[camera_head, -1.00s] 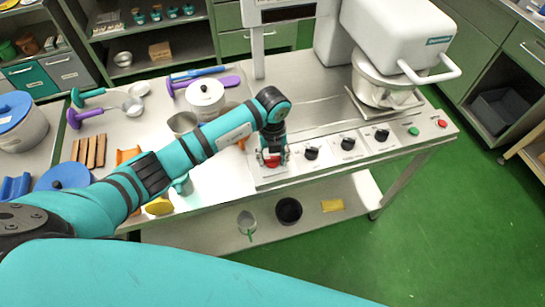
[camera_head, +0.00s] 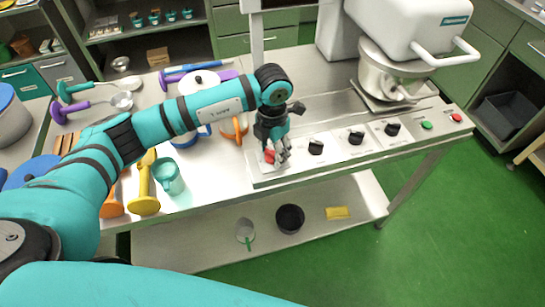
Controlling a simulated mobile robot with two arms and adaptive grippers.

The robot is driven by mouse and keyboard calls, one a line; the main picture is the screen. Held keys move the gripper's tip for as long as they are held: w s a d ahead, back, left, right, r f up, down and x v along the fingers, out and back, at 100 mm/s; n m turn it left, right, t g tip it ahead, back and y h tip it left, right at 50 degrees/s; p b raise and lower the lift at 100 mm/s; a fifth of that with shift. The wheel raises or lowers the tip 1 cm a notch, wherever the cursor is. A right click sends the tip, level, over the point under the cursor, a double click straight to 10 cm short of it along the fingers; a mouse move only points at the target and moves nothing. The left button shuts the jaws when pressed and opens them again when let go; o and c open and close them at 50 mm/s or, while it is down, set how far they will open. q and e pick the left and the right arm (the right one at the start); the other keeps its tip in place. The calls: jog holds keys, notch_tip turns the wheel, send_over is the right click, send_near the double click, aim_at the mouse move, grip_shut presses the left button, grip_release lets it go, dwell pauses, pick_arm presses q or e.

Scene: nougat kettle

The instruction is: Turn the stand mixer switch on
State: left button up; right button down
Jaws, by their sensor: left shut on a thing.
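The white stand mixer (camera_head: 395,20) stands at the back right, with its metal bowl (camera_head: 390,75) under the head. A grey control panel (camera_head: 335,163) runs along the table's front edge. It carries a red knob (camera_head: 269,155) at its left end, then black knobs (camera_head: 316,147), a green button (camera_head: 427,125) and a red button (camera_head: 457,118). My left gripper (camera_head: 276,153) points down at the red knob and is shut on it. Its fingers hide part of the knob, and I cannot read how far it is turned. My right gripper is out of view.
A teal cup (camera_head: 168,176), a yellow tool (camera_head: 146,188) and an orange-handled item (camera_head: 234,128) lie left of my gripper. A lidded white pot (camera_head: 199,80) is behind my arm. A dark pot (camera_head: 290,218) stands on the lower shelf. The metal top behind the panel is mostly clear.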

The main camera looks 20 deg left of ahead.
aim_at(273, 151)
pick_arm(q)
jog(key=m+b, duration=0.4)
jog(key=shift+w+f, duration=0.1)
jog(key=shift+r+m+b, duration=0.2)
jog(key=shift+m+b, duration=0.9)
jog(key=shift+b, duration=0.05)
jog(key=o, duration=1.2)
jog(key=shift+c, duration=0.2)
notch_tip(273, 151, up, 12)
